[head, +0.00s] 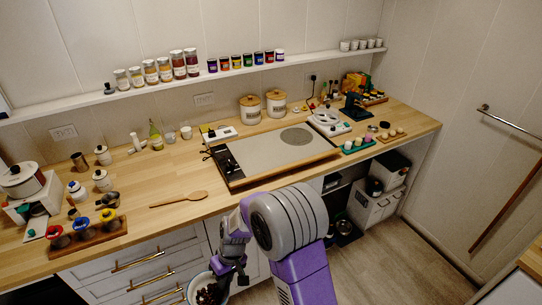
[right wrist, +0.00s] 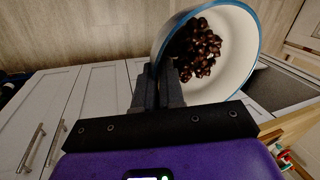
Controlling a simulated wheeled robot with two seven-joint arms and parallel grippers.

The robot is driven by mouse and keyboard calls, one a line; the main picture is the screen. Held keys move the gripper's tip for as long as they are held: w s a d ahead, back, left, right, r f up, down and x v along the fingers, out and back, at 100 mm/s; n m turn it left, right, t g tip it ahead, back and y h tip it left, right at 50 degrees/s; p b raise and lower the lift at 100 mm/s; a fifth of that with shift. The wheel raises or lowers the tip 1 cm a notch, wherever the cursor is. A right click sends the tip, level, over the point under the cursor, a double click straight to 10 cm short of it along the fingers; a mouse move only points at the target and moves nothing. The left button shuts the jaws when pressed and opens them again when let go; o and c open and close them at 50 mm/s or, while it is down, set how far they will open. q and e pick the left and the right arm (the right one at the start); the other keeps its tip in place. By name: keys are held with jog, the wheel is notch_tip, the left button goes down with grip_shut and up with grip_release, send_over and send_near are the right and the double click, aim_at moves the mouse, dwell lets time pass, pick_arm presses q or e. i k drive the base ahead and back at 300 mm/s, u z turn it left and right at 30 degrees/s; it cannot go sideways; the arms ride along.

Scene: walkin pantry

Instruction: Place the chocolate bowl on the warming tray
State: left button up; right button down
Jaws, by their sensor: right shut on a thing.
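The chocolate bowl is white with a blue rim and holds dark brown chocolate pieces. It shows low in the head view (head: 194,286), partly cut off by the bottom edge, and large in the right wrist view (right wrist: 236,72). My right gripper (head: 232,278) is shut on the bowl's rim; its fingers also show in the right wrist view (right wrist: 158,88). The bowl hangs in front of the drawers, below the counter top. The warming tray looks to be the flat pale panel (head: 262,150) with a dark control strip, on the counter and bare on top. My left gripper is out of view.
The wooden counter (head: 150,180) has its front edge between the bowl and the panel. A wooden spoon (head: 180,199) lies left of the panel. Jars with coloured lids (head: 82,228) stand at the left front. Canisters (head: 277,103) stand behind the panel.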

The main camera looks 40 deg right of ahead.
aim_at(260, 151)
jog(key=z, duration=2.15)
jog(key=i, duration=1.3)
jog(key=u, duration=2.05)
